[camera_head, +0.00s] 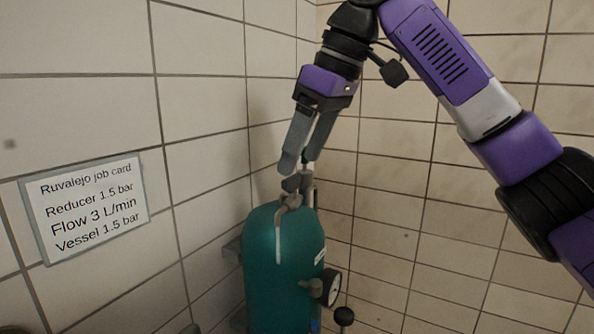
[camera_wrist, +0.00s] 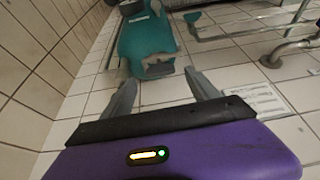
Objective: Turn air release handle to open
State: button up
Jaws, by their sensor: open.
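A teal vessel (camera_head: 283,262) stands in the corner in the head view, with a grey metal fitting (camera_head: 294,187) on its top. A pale, thin lever (camera_head: 278,238) hangs down from this fitting over the vessel's front; I take it to be the air release handle. My gripper (camera_head: 298,165) is open and points down just above the fitting; I cannot tell whether the fingers touch it. In the wrist view, the teal vessel (camera_wrist: 146,38) lies beyond my open fingers (camera_wrist: 160,76), with a greyish part (camera_wrist: 158,68) between the tips. The handle is not clear there.
A round gauge (camera_head: 332,288) and a dark knob (camera_head: 344,316) stick out at the vessel's right. A job card (camera_head: 84,208) is on the left wall. Tiled walls close in behind and left. Pipes (camera_wrist: 262,30) run at the upper right in the wrist view.

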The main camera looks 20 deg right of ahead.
jog(key=shift+v, duration=1.9)
